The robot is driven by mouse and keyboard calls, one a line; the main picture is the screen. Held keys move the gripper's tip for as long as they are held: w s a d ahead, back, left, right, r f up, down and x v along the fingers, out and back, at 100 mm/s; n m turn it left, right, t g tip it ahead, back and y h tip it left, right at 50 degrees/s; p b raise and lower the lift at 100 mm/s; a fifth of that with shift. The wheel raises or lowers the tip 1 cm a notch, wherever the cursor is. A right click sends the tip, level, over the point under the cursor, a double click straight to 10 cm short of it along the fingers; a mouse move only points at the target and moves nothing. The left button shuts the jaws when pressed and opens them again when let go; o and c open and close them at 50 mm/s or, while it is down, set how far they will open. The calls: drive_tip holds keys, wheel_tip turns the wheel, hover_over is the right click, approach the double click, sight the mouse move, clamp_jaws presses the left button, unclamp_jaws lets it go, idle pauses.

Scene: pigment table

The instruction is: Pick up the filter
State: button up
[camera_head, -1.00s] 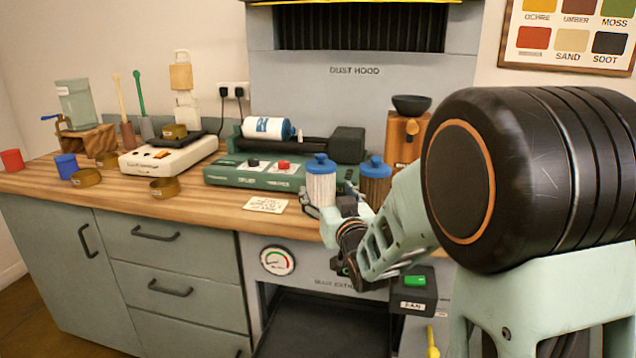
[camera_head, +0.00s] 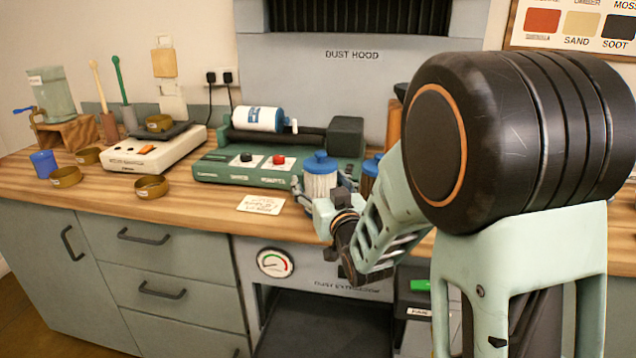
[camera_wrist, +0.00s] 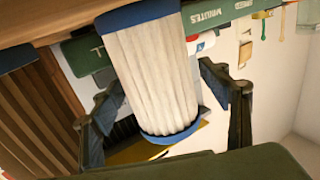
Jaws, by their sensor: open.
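The white pleated filter (camera_head: 321,183) with blue end caps stands upright near the front edge of the wooden worktop. It also fills the middle of the wrist view (camera_wrist: 152,75). My gripper (camera_wrist: 160,82) is open, with one dark finger on each side of the white filter; the right finger shows a gap, and contact on the left side cannot be told. In the head view my gripper (camera_head: 306,198) is low at the filter's front and left, partly hidden by my wrist. A second, brown pleated filter with a blue cap (camera_head: 371,168) stands just right of it, mostly hidden by my arm; its brown pleats show in the wrist view (camera_wrist: 35,105).
A green machine (camera_head: 240,167) with a white-and-blue roller stands behind and left of the filters. A paper card (camera_head: 261,204) lies on the worktop (camera_head: 205,207) to the left. Brass rings (camera_head: 152,187) and a white scale (camera_head: 150,153) stand farther left.

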drive_tip(key=shift+s, duration=0.1)
drive_tip(key=c, duration=1.4)
drive_tip(key=shift+c, duration=0.2)
drive_tip(key=shift+r, duration=0.1)
